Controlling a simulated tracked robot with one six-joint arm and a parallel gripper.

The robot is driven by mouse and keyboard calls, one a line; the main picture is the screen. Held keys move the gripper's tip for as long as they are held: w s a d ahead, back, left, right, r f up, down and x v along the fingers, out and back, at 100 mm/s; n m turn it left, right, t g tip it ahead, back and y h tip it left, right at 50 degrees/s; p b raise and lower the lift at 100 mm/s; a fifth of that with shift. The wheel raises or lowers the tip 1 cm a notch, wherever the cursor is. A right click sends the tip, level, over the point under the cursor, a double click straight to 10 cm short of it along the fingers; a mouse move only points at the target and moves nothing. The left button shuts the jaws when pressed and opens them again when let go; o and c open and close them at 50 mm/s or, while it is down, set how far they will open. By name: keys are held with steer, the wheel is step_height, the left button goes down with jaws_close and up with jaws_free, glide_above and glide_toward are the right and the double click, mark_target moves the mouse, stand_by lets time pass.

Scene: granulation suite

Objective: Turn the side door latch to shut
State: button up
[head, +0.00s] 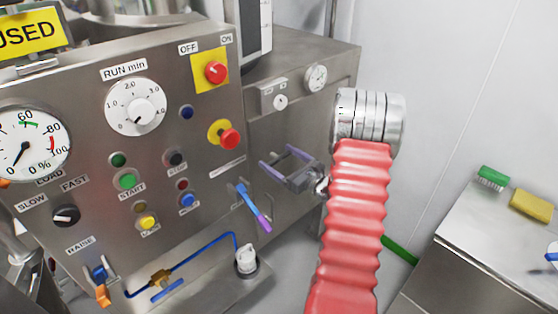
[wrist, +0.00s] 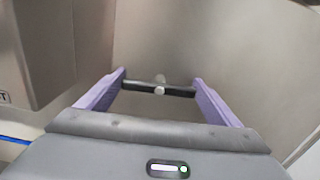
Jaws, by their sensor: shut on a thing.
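The side door latch (wrist: 178,91) is a short black bar with a pale round pivot at its middle, on a bare steel panel in the wrist view. It lies nearly level in that view, its ends against the inner faces of my two purple fingers. My gripper (wrist: 159,78) is shut on it, one finger at each end. In the head view my gripper (head: 277,158) reaches left to the cabinet's side face, and the latch is too small and covered to make out there.
The control panel (head: 150,160) with knobs and buttons stands left of my gripper. A blue-and-purple lever (head: 253,207) sticks out below it. A small box with a dial (head: 280,100) and a gauge (head: 316,77) are above.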

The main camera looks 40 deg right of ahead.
steer(key=shift+m, duration=0.4)
steer(key=o, duration=0.9)
steer(key=shift+s, duration=0.1)
steer(key=s, duration=1.3)
steer(key=shift+s+d, duration=0.2)
steer(key=shift+s, duration=0.1)
steer(key=shift+f, duration=0.1)
